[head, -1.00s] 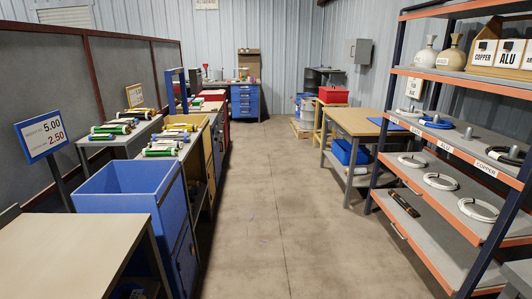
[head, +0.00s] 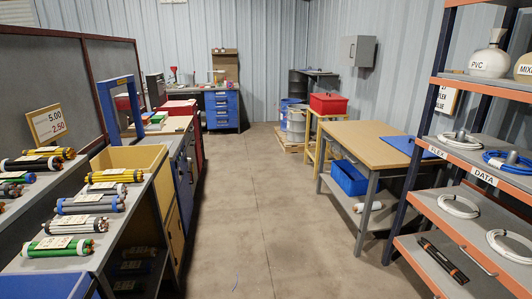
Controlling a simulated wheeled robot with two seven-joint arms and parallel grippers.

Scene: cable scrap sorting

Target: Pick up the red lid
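A red box-shaped thing (head: 328,103) sits on a small yellow-framed stand (head: 312,128) toward the back right, beyond the wooden table. Its top looks red too, but I cannot tell from here whether it is a separate lid. A small red object (head: 173,72) shows at the back left, too small to make out. Neither of my grippers is in view.
The aisle floor (head: 235,200) is clear down the middle. On the left stand benches with cable bundles (head: 60,245) and a yellow bin (head: 130,158). On the right are a wooden table (head: 375,142) and an orange shelf rack (head: 465,200). A blue drawer cabinet (head: 222,110) stands at the back.

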